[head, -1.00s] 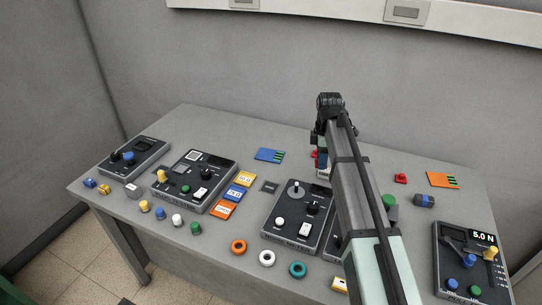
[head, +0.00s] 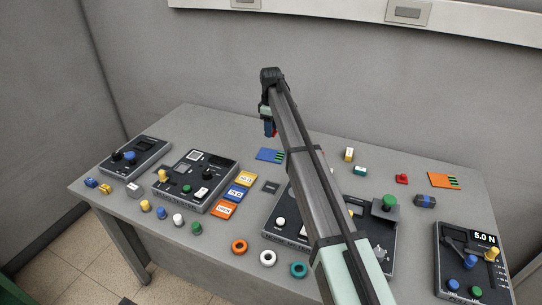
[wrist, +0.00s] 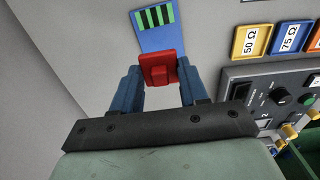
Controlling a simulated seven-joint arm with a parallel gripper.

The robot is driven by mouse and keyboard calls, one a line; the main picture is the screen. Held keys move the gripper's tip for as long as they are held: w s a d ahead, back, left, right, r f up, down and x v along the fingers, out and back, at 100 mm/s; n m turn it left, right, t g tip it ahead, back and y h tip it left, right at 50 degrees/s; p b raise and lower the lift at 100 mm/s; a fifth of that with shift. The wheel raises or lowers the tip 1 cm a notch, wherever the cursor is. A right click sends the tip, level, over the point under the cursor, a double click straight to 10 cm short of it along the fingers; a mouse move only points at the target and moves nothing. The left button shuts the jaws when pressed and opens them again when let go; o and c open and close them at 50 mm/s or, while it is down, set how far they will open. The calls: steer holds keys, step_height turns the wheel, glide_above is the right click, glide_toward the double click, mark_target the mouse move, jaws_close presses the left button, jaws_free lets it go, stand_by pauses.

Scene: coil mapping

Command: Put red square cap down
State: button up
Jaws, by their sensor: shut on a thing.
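In the wrist view my gripper (wrist: 158,84) has its two blue fingers shut on a red square cap (wrist: 156,68). The cap shows between the fingertips, with a blue card with green stripes (wrist: 156,32) beyond it. In the head view my gripper (head: 270,130) hangs above the back of the table, near the blue card (head: 267,155), with a bit of red showing at its tip. Another red piece (head: 401,179) lies at the right of the table, beside an orange card (head: 443,180).
Coil tiles (head: 235,192) and a control box (head: 196,180) stand in front of the card. A white-yellow block (head: 349,154) and a teal piece (head: 360,171) lie at the back right. The table's back left is clear. My arm hides part of the middle boxes.

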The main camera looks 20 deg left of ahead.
mark_target(271, 155)
steer(key=shift+f, duration=5.05)
steer(key=o, duration=1)
steer(key=shift+f, duration=0.1)
step_height(271, 155, up, 12)
steer(key=shift+r, duration=0.15)
